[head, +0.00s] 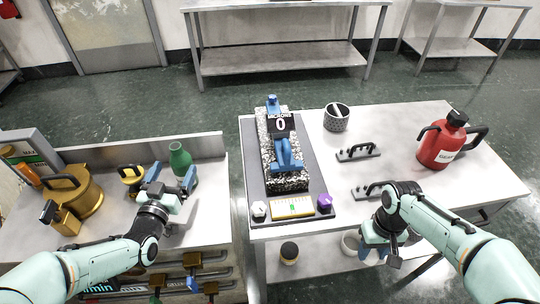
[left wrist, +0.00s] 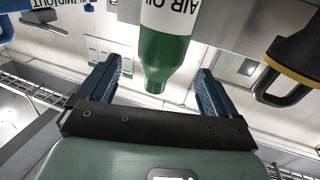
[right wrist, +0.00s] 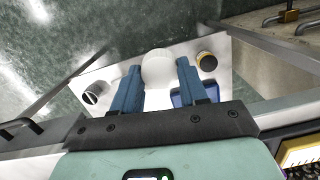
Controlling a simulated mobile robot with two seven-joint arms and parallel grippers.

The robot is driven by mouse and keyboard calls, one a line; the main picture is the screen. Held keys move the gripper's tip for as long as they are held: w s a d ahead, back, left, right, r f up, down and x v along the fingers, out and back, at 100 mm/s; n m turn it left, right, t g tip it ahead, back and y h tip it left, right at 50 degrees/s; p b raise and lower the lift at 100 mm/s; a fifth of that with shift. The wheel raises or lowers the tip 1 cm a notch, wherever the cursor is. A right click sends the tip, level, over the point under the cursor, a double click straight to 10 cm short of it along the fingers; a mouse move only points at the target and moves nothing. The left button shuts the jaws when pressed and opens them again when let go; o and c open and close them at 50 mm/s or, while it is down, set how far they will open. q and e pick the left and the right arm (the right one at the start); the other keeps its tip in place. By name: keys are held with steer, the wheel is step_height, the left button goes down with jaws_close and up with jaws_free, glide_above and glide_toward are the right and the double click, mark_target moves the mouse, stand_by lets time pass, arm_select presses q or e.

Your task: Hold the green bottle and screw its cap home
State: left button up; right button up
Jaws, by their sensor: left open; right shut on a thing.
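The green bottle (head: 180,160) stands on the left bench, just beyond my left gripper (head: 172,180). In the left wrist view the bottle (left wrist: 163,50) has a white label, and its narrow neck points towards the gripper, between the two spread fingers (left wrist: 165,85). No cap shows on the neck. The left gripper is open and apart from the bottle. My right gripper (head: 376,252) points down at the right table's front edge. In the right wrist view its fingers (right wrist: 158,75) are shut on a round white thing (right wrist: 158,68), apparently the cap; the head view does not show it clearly.
A brass padlock-like can (head: 85,190) and a yellow-black item (head: 131,176) stand left of the bottle. The right table carries a blue-topped block fixture (head: 284,180), a speckled cup (head: 336,118), black handles (head: 358,152) and a red can (head: 440,147). A jar (head: 289,252) sits on the shelf below.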

mark_target(180, 158)
arm_select(q)
steer(key=w, duration=0.1)
steer(key=w+b, duration=0.1)
steer(key=w, duration=0.2)
steer(key=shift+w+f+b, duration=0.1)
steer(key=shift+f+b, duration=0.15)
steer(key=shift+b, duration=0.15)
arm_select(e)
step_height(180, 158, down, 2)
steer(key=shift+f, duration=0.1)
arm_select(q)
steer(key=shift+w+d+r, duration=0.1)
steer(key=shift+w, duration=0.45)
arm_select(e)
steer(key=shift+w+f, duration=0.1)
steer(key=shift+f, duration=0.05)
arm_select(q)
steer(key=shift+c, duration=0.2)
steer(key=shift+r, duration=0.1)
steer(key=c, duration=1.2)
steer(key=shift+r, duration=0.1)
